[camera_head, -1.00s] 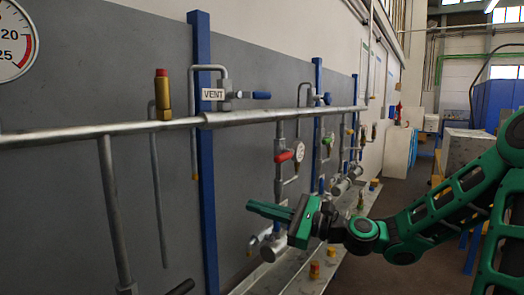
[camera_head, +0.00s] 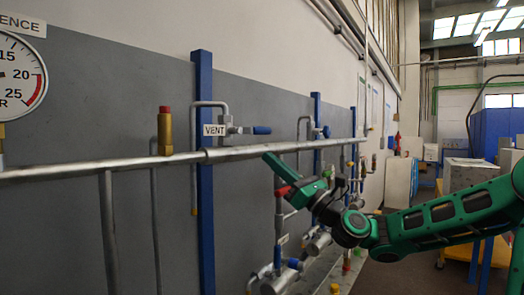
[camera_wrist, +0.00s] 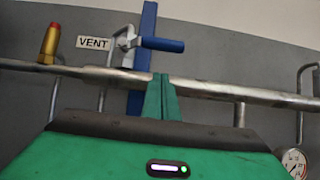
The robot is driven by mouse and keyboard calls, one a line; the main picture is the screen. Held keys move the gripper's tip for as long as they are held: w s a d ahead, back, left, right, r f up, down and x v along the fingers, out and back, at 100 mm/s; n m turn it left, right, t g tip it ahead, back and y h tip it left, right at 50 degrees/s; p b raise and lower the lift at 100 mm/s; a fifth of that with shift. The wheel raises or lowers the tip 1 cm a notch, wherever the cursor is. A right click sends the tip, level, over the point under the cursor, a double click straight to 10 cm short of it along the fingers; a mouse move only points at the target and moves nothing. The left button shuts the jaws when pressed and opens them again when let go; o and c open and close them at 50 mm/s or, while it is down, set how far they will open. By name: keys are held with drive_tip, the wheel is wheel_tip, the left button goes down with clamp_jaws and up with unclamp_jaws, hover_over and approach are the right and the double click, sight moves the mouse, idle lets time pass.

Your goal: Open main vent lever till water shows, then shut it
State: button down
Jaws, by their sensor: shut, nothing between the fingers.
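The main vent lever (camera_head: 262,130) has a blue handle and sits on a small valve beside the VENT label (camera_head: 214,130), above the horizontal pipe. The lever also shows in the wrist view (camera_wrist: 162,44), lying roughly horizontal. A bent vent tube (camera_head: 194,160) runs from the valve down beside the blue post; no water shows at its end. My gripper (camera_head: 268,157) is shut and empty, below the lever and apart from it. In the wrist view its closed fingertips (camera_wrist: 161,78) point up toward the pipe, under the lever.
The horizontal pipe (camera_head: 100,168) crosses in front of the panel, close to my fingertips. A blue post (camera_head: 203,230) stands behind it. A brass valve with a red top (camera_head: 165,132) stands on the pipe at left. A red handle (camera_head: 283,191) lies just below my gripper.

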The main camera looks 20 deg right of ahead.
sight(255, 130)
drive_tip(key=shift+w+a+r, duration=0.1)
drive_tip(key=shift+w+r, duration=0.05)
drive_tip(key=shift+r, duration=0.55)
drive_tip(key=shift+w+a+r, duration=0.15)
drive_tip(key=shift+w+r, duration=0.05)
drive_tip(key=shift+r, duration=0.45)
drive_tip(key=shift+w+a+r, duration=0.1)
drive_tip(key=shift+w+r, duration=0.05)
drive_tip(key=shift+r, duration=0.55)
